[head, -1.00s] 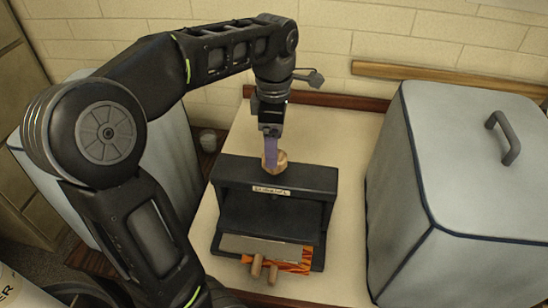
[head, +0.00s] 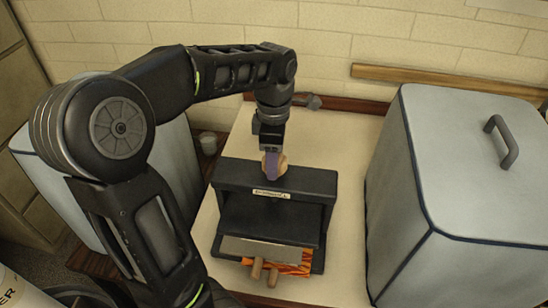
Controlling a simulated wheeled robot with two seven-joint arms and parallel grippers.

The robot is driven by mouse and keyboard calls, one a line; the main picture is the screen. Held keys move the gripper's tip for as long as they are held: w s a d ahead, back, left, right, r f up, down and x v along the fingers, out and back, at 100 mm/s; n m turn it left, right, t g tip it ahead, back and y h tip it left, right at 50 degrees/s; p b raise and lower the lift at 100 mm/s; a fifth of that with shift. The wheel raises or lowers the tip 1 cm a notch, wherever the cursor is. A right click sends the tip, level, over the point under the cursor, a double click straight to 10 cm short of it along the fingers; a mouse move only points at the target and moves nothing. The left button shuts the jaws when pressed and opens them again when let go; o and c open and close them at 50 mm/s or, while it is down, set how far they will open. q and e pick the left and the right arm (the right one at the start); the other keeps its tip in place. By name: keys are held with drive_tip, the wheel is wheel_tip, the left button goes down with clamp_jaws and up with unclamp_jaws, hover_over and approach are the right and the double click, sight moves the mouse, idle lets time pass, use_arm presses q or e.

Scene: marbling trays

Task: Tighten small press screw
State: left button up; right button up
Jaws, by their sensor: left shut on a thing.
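The small press (head: 230,175) is a black frame with a label on its top bar. It stands on the pale table top in the middle of the head view. Its screw has a round wooden knob (head: 283,161) above the top bar. My right gripper does not show.
A large grey covered box (head: 450,150) with a handle stands close on the right. Another grey covered box (head: 45,160) is at the left, behind my arm. A wooden strip (head: 440,80) runs along the brick wall. The pale table (head: 345,150) is bare between press and right box.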

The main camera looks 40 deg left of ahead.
use_arm(q)
drive_tip(key=c, duration=0.7)
drive_tip(key=shift+m, duration=0.4)
drive_tip(key=m, duration=0.6)
drive_tip(key=shift+b, duration=0.3)
drive_tip(key=m, duration=0.7)
drive_tip(key=shift+w, duration=0.1)
drive_tip(key=m, duration=0.4)
drive_tip(key=shift+b, duration=0.3)
drive_tip(key=m, duration=0.4)
drive_tip(key=shift+m, duration=0.3)
drive_tip(key=m, duration=0.3)
drive_tip(key=shift+m, duration=0.3)
drive_tip(key=shift+d+m, duration=0.1)
drive_tip(key=shift+m, duration=1.8)
